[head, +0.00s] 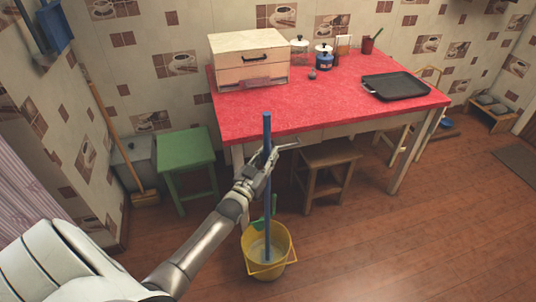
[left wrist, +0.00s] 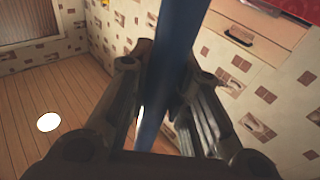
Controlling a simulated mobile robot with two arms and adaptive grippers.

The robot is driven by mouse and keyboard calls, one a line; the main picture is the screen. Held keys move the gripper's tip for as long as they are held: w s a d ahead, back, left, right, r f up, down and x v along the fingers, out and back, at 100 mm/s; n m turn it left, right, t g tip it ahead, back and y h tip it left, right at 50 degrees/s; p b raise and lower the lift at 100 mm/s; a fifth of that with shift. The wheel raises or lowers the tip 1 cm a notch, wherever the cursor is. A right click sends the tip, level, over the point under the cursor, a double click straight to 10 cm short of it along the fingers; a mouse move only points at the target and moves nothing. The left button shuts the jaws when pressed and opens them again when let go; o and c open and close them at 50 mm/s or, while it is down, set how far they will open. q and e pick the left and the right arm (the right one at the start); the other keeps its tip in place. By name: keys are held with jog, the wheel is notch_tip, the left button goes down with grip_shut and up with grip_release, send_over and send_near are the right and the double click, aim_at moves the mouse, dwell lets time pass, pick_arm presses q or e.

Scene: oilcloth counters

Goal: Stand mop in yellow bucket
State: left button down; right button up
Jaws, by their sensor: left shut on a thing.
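The mop shows as a blue handle (head: 267,190) standing nearly upright in the head view. Its lower end goes down inside the yellow bucket (head: 283,262) on the floor; the mop's head is hard to make out there. Something green sticks up at the bucket's back rim. My left gripper (head: 266,165) is shut around the handle above the bucket. In the left wrist view the blue handle (left wrist: 174,60) runs between both fingers (left wrist: 160,95). My right gripper is not in view.
A red-covered table (head: 330,108) stands behind, with a bread box (head: 249,72) and a dark tray (head: 396,87) on it. A green stool (head: 187,150) and a wooden stool (head: 328,158) stand near. A broom (head: 145,197) leans left. Floor right of the bucket is clear.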

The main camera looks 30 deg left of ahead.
pick_arm(q)
jog(key=shift+f, duration=0.3)
jog(key=c, duration=1.3)
grip_release()
jog(key=shift+o, duration=0.3)
